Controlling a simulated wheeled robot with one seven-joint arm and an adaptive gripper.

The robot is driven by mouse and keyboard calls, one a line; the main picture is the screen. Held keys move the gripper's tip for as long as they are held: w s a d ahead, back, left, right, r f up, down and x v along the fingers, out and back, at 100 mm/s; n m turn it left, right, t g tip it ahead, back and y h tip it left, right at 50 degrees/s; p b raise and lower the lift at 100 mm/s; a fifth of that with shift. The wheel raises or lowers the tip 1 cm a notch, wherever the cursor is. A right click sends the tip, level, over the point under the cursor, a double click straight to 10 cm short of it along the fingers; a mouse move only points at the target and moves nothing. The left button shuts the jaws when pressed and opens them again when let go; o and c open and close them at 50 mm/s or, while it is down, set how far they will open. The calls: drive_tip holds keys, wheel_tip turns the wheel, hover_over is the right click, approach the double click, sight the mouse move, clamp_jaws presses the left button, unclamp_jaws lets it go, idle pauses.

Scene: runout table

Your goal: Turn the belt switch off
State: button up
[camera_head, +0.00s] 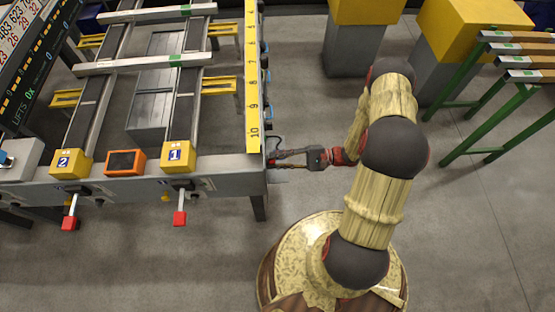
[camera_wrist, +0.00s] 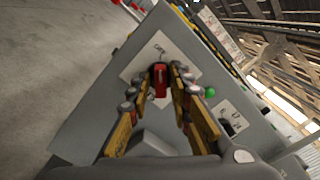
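The belt switch (camera_wrist: 160,77) is a red lever on a pale label plate (camera_wrist: 135,72) on the grey end panel, seen in the wrist view. My gripper (camera_wrist: 157,92) is open, with one finger on each side of the red lever. I cannot tell whether the fingers touch it. In the head view my gripper (camera_head: 274,159) is at the right end of the runout table (camera_head: 225,187). The switch is not discernible there.
A green button (camera_wrist: 210,92) sits right of the switch on another part of the panel. Two red-tipped levers (camera_head: 180,218) (camera_head: 70,222) stick out of the table's front. Yellow-topped grey blocks (camera_head: 355,45) and a green-framed rack (camera_head: 470,95) stand at the right. Floor between is clear.

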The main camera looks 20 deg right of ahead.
drive_tip(key=shift+o, duration=0.8)
drive_tip(key=v, duration=1.2)
